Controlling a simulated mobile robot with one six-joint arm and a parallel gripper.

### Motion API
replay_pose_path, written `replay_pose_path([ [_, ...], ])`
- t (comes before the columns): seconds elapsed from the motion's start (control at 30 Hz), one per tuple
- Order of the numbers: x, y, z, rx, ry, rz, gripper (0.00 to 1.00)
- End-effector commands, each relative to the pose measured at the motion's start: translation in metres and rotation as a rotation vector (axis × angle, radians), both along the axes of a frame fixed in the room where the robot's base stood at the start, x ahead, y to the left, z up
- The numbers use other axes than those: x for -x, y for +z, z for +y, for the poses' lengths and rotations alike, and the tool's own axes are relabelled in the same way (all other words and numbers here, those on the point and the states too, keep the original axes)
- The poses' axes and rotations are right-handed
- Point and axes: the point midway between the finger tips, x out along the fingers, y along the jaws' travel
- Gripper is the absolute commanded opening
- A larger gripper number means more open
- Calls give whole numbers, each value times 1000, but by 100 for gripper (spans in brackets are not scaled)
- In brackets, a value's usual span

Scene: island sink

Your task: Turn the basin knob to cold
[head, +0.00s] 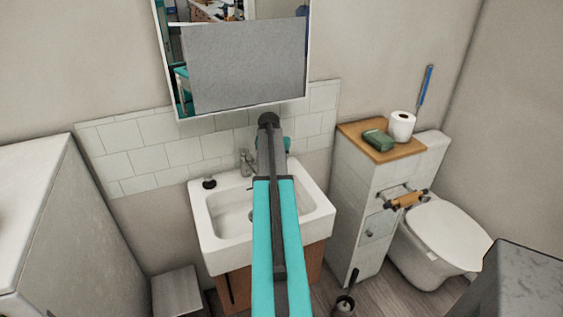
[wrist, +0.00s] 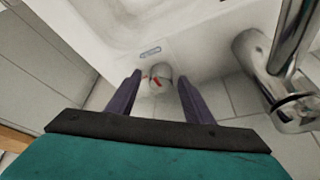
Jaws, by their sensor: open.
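The basin knob (wrist: 160,73) is a small round pale knob with red and green marks, on the white sink's back ledge in the wrist view. My gripper (wrist: 158,80) is open, its two dark purple fingers one on each side of the knob. I cannot tell whether either finger touches it. The chrome faucet (wrist: 285,55) rises just right of the fingers; it also shows in the head view (head: 247,163). The white sink (head: 221,252) stands against the tiled wall. In the head view my arm hides the knob and the fingers.
A mirror cabinet (head: 245,65) hangs above the sink, close to my arm. A dark round item (head: 209,183) sits on the sink's left back corner. At right are a narrow cabinet (head: 352,215) and a toilet (head: 448,235). A white surface (head: 35,200) stands at left.

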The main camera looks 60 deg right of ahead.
Motion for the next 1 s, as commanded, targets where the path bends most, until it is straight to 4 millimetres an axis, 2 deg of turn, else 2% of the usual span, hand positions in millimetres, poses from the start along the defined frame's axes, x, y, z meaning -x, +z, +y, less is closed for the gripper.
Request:
replay_pose_path([
  [0.37, 1, 0, 0, -2, 63, 0, 47],
  [1.0, 3, 1, -2, -1, 358, 0, 47],
])
